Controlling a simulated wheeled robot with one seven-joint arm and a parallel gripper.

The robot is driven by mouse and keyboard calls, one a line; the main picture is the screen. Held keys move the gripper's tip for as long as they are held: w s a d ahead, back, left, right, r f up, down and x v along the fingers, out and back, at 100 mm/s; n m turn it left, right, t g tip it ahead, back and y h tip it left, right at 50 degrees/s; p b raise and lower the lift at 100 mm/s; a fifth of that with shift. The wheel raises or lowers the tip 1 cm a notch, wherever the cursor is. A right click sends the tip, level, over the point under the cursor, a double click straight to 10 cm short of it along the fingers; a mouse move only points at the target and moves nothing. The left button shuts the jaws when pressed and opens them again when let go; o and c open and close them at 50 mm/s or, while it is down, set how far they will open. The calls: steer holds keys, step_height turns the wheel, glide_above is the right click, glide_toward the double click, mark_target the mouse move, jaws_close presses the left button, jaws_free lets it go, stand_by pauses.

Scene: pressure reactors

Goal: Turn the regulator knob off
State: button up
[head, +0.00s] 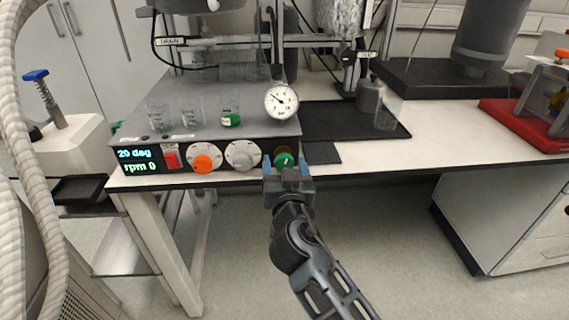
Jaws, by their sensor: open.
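A grey control unit (215,130) stands at the table's front edge. Its front panel carries an orange knob (202,164), a silver knob (243,155) and a green knob (285,159) at the right end. No readable label tells which one is the regulator knob. My gripper (285,165) is open in front of the green knob, one blue fingertip on each side of it. I cannot tell whether the fingertips touch it. My gripper hides the knob's lower part.
A red switch (172,157) and a display (137,161) reading "20 deg" and "rpm 0" sit left of the knobs. A round gauge (281,101) rises above the panel. Glass beakers (192,115) stand on the unit.

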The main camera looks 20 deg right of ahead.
steer(key=shift+w, duration=0.15)
steer(key=shift+c, duration=0.3)
steer(key=c, duration=1)
steer(key=shift+o, duration=0.2)
steer(key=shift+f, duration=0.1)
